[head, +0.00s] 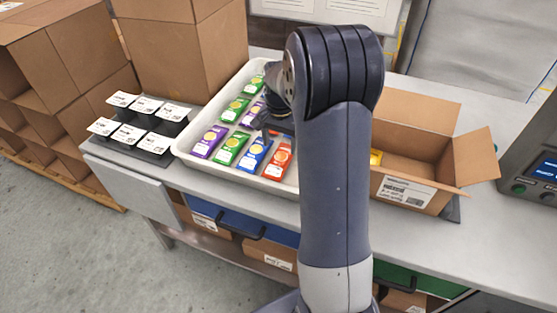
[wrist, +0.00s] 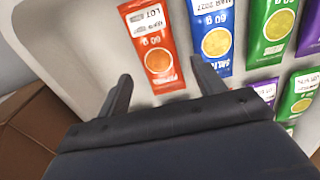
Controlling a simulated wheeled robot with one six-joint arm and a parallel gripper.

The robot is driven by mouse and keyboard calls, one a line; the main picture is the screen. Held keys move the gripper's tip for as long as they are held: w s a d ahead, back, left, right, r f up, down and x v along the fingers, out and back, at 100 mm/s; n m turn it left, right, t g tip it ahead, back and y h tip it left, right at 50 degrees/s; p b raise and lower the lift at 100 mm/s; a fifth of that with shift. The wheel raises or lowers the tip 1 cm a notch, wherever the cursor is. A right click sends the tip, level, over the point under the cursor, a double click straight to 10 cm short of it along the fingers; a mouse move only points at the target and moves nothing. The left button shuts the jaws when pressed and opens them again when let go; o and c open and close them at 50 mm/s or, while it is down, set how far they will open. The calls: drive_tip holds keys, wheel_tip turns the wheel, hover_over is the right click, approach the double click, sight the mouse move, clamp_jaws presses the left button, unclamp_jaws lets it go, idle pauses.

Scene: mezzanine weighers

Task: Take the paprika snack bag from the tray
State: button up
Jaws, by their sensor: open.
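The white tray (head: 180,148) holds several bags. My gripper (wrist: 160,74) is open and empty, above the tray; I cannot tell its height. In the head view my arm hides most of it and the tray's right side.
An open cardboard box (head: 435,170) stands right of the tray with something yellow (head: 376,157) inside. A label stand (head: 150,142) is at left and a tall carton (head: 190,50) behind it. A device with a screen (head: 540,170) is at far right.

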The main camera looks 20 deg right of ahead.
sight(281, 156)
drive_tip(key=shift+d+f+p, duration=0.2)
drive_tip(key=shift+f+p, duration=0.25)
drive_tip(key=shift+f, duration=2.65)
drive_tip(key=shift+c, duration=0.4)
drive_tip(key=c, duration=0.7)
